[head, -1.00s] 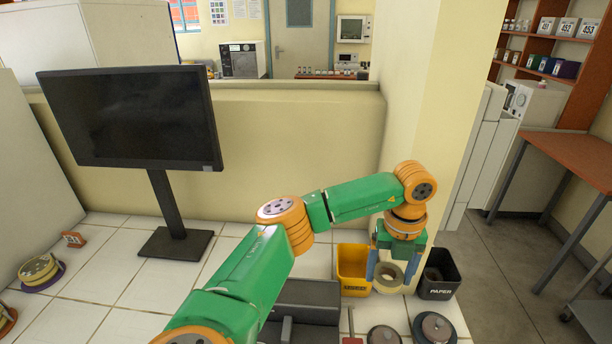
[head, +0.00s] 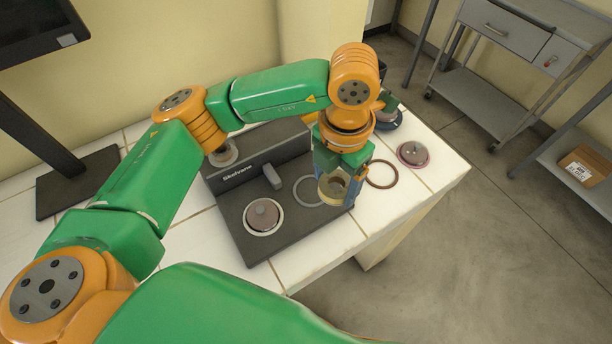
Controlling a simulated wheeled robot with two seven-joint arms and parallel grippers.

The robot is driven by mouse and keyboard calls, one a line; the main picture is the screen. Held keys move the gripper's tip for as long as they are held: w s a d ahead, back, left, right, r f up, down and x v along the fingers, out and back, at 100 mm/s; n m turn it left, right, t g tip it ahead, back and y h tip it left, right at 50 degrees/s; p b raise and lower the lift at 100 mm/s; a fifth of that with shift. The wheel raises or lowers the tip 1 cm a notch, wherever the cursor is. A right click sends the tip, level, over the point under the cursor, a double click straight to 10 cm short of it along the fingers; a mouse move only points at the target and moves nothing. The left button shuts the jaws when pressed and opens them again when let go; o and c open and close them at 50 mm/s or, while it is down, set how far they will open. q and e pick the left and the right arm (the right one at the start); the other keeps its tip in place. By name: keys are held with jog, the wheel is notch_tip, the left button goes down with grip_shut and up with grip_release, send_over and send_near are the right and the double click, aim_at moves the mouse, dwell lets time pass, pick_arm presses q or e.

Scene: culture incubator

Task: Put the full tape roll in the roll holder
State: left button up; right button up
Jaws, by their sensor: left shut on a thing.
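My left gripper (head: 336,190) points down and is shut on a tan tape roll (head: 334,189), which is partly hidden by the fingers. The roll is above the right end of a dark grey device (head: 235,213), which has printed lettering on its raised back and looks like the roll holder. On its base are a round grey hub with a pale rim (head: 263,216) at the left and a flat grey ring (head: 308,191) close left of the held roll. I cannot tell whether the roll touches the base. My right gripper is not in view.
A brown ring (head: 381,174) and a disc with a pink rim (head: 412,154) lie on the white tiled table (head: 436,179) to the right. A dark round item (head: 388,122) is behind them. A monitor stand (head: 77,182) is at the left. A grey cart (head: 500,75) stands beyond.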

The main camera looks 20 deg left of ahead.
pick_arm(q)
jog(key=p, duration=0.2)
send_over(310, 192)
jog(key=f, duration=0.5)
jog(key=shift+s+d+f, duration=0.1)
jog(key=shift+s+f, duration=0.1)
jog(key=shift+f, duration=0.2)
jog(key=f, duration=0.1)
jog(key=f+p, duration=0.1)
jog(key=f, duration=0.1)
jog(key=shift+w+f, duration=0.25)
jog(key=shift+f, duration=0.15)
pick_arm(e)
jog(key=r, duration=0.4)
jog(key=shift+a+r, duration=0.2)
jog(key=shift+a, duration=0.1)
pick_arm(q)
jog(key=shift+f, duration=0.15)
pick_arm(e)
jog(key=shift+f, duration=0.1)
pick_arm(q)
jog(key=shift+f, duration=0.15)
jog(key=o, duration=1.2)
jog(key=shift+r, duration=0.25)
